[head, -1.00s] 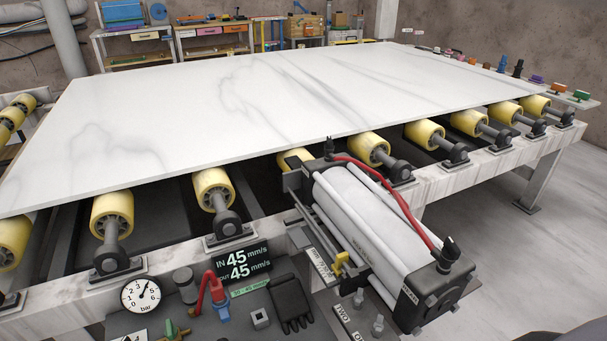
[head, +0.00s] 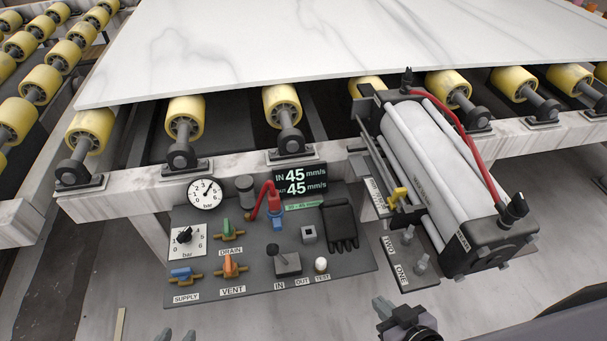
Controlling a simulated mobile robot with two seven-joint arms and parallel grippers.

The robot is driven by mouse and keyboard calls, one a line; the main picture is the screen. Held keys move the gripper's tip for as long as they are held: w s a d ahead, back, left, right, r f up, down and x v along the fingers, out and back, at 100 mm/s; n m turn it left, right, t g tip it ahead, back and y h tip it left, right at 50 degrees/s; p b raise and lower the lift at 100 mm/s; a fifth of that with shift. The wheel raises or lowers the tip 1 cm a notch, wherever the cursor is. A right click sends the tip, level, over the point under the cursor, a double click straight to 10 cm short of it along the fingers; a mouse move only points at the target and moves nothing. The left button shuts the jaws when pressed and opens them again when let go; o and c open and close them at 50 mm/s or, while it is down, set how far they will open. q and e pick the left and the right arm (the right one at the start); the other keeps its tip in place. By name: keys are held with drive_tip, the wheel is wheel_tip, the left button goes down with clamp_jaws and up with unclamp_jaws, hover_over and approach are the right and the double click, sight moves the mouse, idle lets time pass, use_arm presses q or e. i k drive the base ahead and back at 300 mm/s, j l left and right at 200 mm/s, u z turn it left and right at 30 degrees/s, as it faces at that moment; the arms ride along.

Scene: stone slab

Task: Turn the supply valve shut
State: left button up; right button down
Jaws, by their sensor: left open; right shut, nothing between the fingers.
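The supply valve (head: 181,275) has a blue handle on brass pipe stubs, above the SUPPLY label at the lower left of the control panel. Its handle lies roughly in line with the stubs. My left gripper (head: 177,335) shows only as two grey fingertips at the bottom edge, apart and empty, below the valve and not touching it. My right gripper (head: 383,308) is shut and empty, below the panel's right part, with its dark body at the bottom edge.
The green drain valve (head: 226,229) and orange vent valve (head: 230,267) stand close right of the supply valve, handles across their pipes. A pressure gauge (head: 205,193) and black knob dial (head: 186,238) sit above.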

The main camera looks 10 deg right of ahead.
sight(183, 274)
drive_tip(key=u, duration=0.85)
